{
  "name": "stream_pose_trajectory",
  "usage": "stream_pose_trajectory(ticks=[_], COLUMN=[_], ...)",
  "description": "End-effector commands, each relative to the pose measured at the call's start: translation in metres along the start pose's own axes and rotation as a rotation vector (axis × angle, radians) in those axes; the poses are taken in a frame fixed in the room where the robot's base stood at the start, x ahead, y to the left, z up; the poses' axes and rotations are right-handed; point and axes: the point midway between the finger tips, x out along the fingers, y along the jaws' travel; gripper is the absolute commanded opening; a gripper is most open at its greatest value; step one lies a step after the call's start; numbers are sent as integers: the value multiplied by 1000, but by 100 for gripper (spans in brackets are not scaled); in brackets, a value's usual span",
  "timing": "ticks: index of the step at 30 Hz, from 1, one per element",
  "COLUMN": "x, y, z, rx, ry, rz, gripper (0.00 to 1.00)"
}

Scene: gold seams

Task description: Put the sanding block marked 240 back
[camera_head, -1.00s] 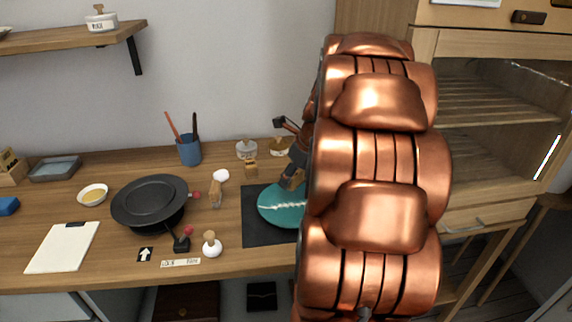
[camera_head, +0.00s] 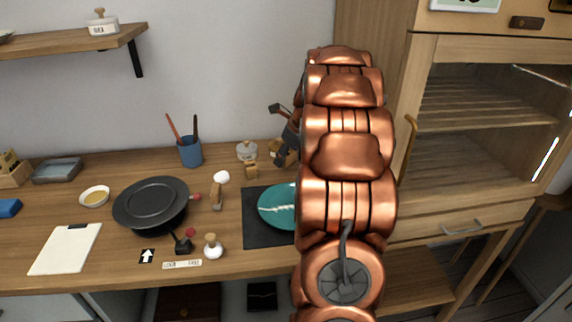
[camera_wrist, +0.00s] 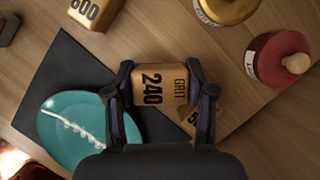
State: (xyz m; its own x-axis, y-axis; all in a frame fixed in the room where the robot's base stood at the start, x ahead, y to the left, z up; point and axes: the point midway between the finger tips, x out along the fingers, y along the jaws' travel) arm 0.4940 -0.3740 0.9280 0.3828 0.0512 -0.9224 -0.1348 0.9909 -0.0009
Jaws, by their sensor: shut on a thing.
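The sanding block marked 240 (camera_wrist: 162,86) is tan with black lettering that also reads GRIT. My gripper (camera_wrist: 161,75) is shut on it, one finger on each side, in the wrist view. In the head view my gripper is at the back of the desk beside the dark mat, and my arm hides much of it. Below the held block a tan corner (camera_wrist: 203,119) with part of a number, seemingly a 5, peeks out. Another tan block marked 600 (camera_wrist: 92,10) stands at the upper left of the wrist view.
A teal plate (camera_wrist: 75,128) with a pale gold seam lies on the dark mat (camera_wrist: 60,68). A gold-lidded jar (camera_wrist: 228,8) and a red-lidded jar (camera_wrist: 272,60) stand close by on the right.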

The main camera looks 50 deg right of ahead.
Motion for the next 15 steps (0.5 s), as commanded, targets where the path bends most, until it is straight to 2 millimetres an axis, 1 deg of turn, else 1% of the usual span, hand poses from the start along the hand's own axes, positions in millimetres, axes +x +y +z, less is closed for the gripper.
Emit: stream_pose_trajectory(ticks=[4,10,15], x=[7,30,33], y=[0,1,0], z=[-3,-13,-14], rx=[0,1,-1], ry=[1,3,1], rz=[3,4,2], gripper=[26,26,26])
